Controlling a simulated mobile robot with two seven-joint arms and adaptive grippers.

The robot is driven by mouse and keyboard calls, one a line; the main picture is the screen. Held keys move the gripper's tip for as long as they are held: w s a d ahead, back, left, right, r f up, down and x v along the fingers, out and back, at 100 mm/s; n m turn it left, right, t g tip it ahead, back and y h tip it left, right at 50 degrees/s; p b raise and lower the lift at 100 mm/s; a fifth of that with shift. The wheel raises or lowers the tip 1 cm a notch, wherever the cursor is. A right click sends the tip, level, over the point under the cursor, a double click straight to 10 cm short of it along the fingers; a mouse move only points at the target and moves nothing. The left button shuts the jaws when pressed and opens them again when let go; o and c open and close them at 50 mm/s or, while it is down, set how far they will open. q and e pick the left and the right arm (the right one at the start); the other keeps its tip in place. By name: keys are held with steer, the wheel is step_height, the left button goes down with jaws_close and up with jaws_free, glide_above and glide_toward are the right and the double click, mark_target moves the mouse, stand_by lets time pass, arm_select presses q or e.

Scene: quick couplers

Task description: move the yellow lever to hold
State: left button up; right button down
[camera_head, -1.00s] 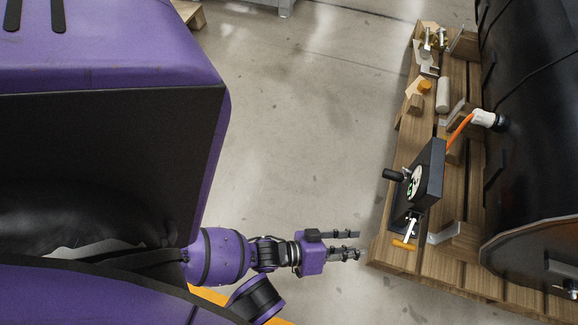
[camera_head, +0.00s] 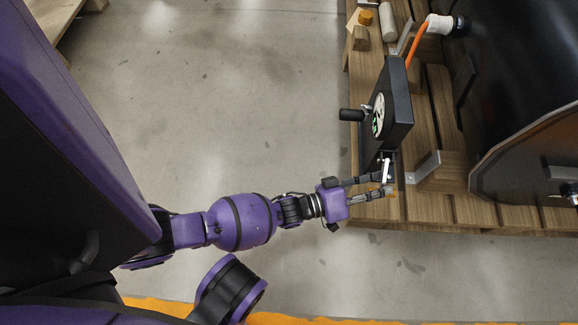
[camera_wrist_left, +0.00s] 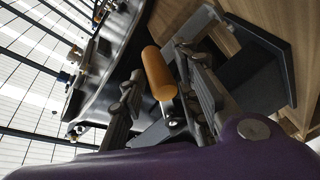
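The yellow lever (camera_head: 392,190) is at the lower end of a black box (camera_head: 398,100) on the pallet. It has an orange-yellow handle on a silver stem (camera_head: 386,168). My left gripper (camera_head: 384,184) reaches it from the left, and its fingers partly hide the handle. In the left wrist view the handle (camera_wrist_left: 158,72) lies between the two spread fingers (camera_wrist_left: 160,88). A gap shows on one side; I cannot tell if the other finger touches it. The left gripper is open. My right gripper is out of view.
The box has a round dial (camera_head: 378,115) and a black knob (camera_head: 352,114) sticking out left. A metal bracket (camera_head: 424,167) stands on the wooden pallet (camera_head: 480,212) right of the lever. A large black drum (camera_head: 520,60) is beyond. The floor (camera_head: 230,90) at left is clear.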

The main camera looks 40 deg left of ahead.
arm_select(q)
steer(key=shift+w+d, duration=0.4)
steer(key=shift+w, duration=0.2)
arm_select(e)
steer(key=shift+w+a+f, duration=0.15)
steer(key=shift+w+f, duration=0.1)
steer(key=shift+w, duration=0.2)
arm_select(q)
jaws_close()
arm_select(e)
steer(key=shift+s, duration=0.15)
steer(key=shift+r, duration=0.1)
